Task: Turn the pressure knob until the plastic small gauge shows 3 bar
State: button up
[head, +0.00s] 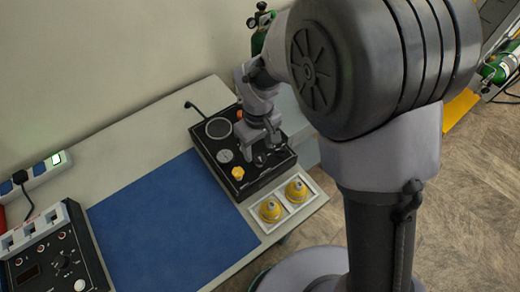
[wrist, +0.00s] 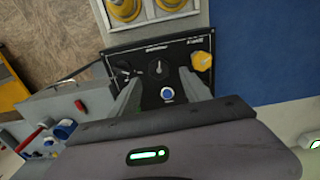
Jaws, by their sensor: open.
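The black trainer box (head: 244,186) stands on the table, and its panel also shows in the wrist view (wrist: 180,48). My gripper (wrist: 160,82) is open above the panel; it also shows in the head view (head: 262,151). A dark round knob (wrist: 155,65) with a label above it lies just beyond and between my fingertips. I cannot read its label surely. A blue button (wrist: 167,93) shows between my fingers. A yellow knob (wrist: 202,61) is right of them. A small pale gauge (head: 225,156) is left of my gripper in the head view; its reading is too small to tell.
A larger round dial (head: 218,128) sits at the panel's back. A switch (wrist: 125,70) is left of the dark knob. A white tray (head: 284,222) with two yellow parts stands beside the box. A blue mat (head: 165,225) leaves clear room at left. Green cylinders (head: 499,68) stand beyond.

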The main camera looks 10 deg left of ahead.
aim_at(259, 157)
notch_tip(259, 157, down, 4)
jog(key=shift+r+b, duration=0.1)
jog(key=shift+b, duration=0.25)
grip_shut()
jog(key=shift+m, duration=0.6)
grip_release()
notch_tip(259, 157, up, 17)
jog(key=p, duration=0.4)
jog(key=shift+r+p, duration=0.2)
jog(key=shift+p, duration=0.2)
